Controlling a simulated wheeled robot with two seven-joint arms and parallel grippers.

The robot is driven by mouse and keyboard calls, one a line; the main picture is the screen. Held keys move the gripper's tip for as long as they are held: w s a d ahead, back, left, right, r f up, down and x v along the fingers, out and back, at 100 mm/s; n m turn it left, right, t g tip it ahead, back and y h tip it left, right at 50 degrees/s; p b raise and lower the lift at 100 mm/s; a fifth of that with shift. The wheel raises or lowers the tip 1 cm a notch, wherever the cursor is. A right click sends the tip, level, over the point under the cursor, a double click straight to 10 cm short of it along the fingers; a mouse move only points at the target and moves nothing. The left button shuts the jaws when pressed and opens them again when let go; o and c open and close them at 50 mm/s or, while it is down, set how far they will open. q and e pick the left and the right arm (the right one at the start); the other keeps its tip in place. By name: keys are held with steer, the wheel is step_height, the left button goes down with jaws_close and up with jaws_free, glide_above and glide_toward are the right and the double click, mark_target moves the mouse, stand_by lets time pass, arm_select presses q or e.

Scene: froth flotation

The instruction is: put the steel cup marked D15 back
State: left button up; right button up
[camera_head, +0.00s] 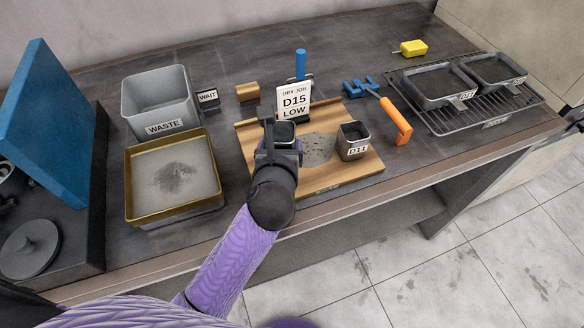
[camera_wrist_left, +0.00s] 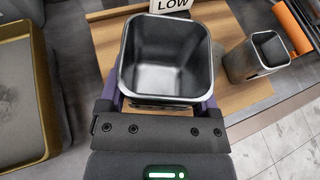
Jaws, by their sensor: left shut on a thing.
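My left gripper (camera_head: 283,143) is shut on a square, open-topped steel cup (camera_head: 284,131) over the left part of the wooden board (camera_head: 347,180). In the left wrist view the cup (camera_wrist_left: 166,55) sits between the fingers, upright, and looks empty inside. Its marking is hidden, and I cannot tell whether its base touches the board. A second steel cup, marked D11 (camera_head: 354,141), stands on the right of the board and also shows in the wrist view (camera_wrist_left: 256,57). A card (camera_head: 294,100) reading "DRY JOB D15 LOW" stands behind the held cup. My right gripper is not in view.
A grey patch of powder (camera_head: 318,148) lies between the cups. Left are the grey WASTE bin (camera_head: 158,104) and a brass-coloured tray (camera_head: 174,217). Right are an orange-handled tool (camera_head: 394,119) and a wire rack (camera_head: 497,113) with two labelled pans. A yellow block (camera_head: 413,48) is behind.

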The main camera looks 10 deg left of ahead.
arm_select(q)
step_height(320, 180, down, 6)
steer(key=b, duration=0.2)
steer(key=shift+b, duration=0.4)
steer(key=shift+r, duration=0.1)
steer(key=o, duration=1.1)
steer(key=shift+o, duration=0.2)
